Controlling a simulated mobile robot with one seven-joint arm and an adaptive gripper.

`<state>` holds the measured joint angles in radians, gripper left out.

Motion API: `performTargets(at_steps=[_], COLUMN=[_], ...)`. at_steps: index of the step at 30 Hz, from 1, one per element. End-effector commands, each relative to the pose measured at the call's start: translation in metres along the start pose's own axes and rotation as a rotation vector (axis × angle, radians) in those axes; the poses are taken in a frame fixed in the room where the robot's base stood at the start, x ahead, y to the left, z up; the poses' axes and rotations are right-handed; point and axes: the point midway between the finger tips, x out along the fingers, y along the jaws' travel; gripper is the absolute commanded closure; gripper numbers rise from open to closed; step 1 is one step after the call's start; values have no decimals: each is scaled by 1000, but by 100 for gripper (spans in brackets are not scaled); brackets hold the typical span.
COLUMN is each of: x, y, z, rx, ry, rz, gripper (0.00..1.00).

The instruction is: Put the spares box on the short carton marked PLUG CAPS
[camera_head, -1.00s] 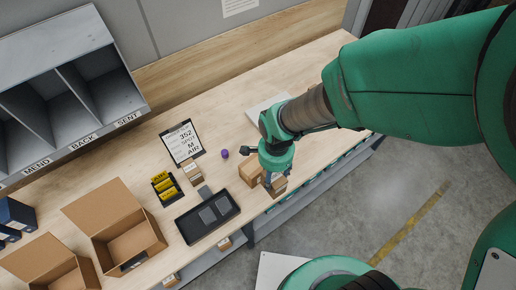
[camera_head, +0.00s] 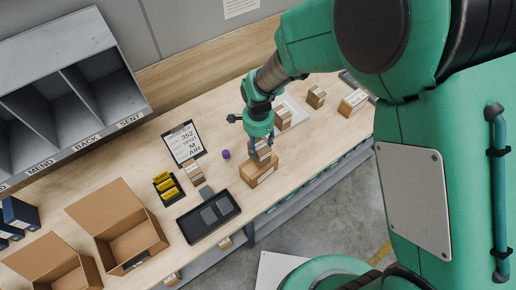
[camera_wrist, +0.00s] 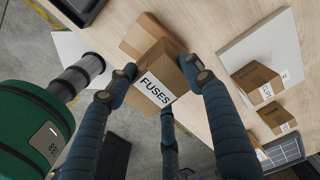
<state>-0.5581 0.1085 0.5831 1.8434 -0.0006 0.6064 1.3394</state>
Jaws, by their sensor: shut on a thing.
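My gripper (camera_wrist: 160,92) is shut on a small brown box marked FUSES (camera_wrist: 158,88), with dark fingers around it in the wrist view. In the head view my gripper (camera_head: 261,152) holds this box (camera_head: 263,157) at a larger brown carton (camera_head: 260,174) near the bench's front edge. That carton also shows behind the held box in the wrist view (camera_wrist: 135,40). I cannot tell whether the two touch. No PLUG CAPS marking is readable.
More cartons (camera_head: 316,97) (camera_head: 353,103) stand to the right on the bench. A black tray (camera_head: 188,226), a purple item (camera_head: 225,154) and a clipboard (camera_head: 182,143) are to the left.

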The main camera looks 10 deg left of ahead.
Motion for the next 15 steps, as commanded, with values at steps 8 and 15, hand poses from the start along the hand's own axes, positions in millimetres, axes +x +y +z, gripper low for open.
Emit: performTargets(at_steps=[8,15], x=[0,7], y=[-3,-3], z=[-1,-1], rx=[0,0], ry=[0,0], rz=[-1,1], gripper=[80,80])
